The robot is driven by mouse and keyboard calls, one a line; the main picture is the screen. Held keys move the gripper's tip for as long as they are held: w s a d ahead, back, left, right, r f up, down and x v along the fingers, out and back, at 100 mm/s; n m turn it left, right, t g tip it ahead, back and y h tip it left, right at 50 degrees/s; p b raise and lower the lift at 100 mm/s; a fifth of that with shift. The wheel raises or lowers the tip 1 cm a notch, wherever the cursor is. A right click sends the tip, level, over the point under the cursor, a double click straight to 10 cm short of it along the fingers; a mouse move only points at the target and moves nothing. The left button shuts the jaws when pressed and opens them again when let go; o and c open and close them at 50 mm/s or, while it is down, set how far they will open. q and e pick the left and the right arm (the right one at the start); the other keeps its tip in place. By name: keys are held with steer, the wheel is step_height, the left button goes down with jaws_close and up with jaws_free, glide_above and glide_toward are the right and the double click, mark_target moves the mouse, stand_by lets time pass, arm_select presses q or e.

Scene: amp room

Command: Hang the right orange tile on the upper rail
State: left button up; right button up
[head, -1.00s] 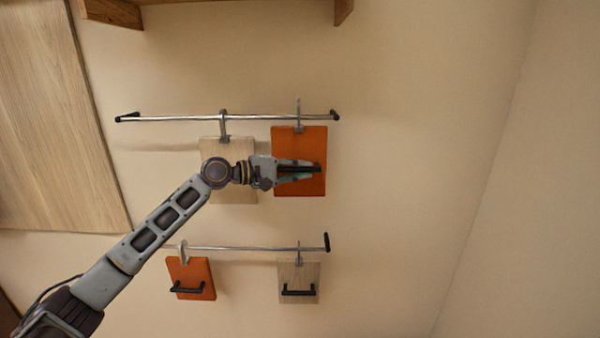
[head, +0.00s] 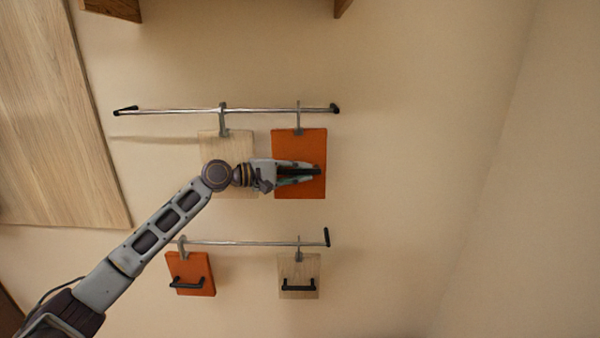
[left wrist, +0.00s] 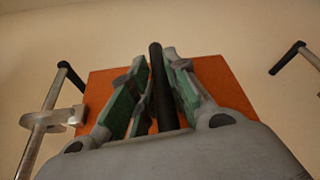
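The right orange tile (head: 300,143) is at the right part of the upper rail (head: 165,111), its grey hook (head: 299,118) at the rail. In the left wrist view the hook (left wrist: 48,121) crosses the rail; I cannot tell whether it bears the tile's weight. The tile's black handle (left wrist: 156,80) lies between the green-padded fingers of my left gripper (head: 318,172), which appear shut on it; the orange tile (left wrist: 222,82) is behind them. My right gripper is not in view.
A pale wooden tile (head: 226,146) hangs left of the orange one, partly behind my left arm. Below, the lower rail (head: 240,243) carries another orange tile (head: 190,263) and a pale tile (head: 300,270). Free wall lies to the right.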

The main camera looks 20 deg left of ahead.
arm_select(q)
steer(key=o, duration=0.4)
steer(key=v, duration=1.2)
stand_by(0.7)
stand_by(0.5)
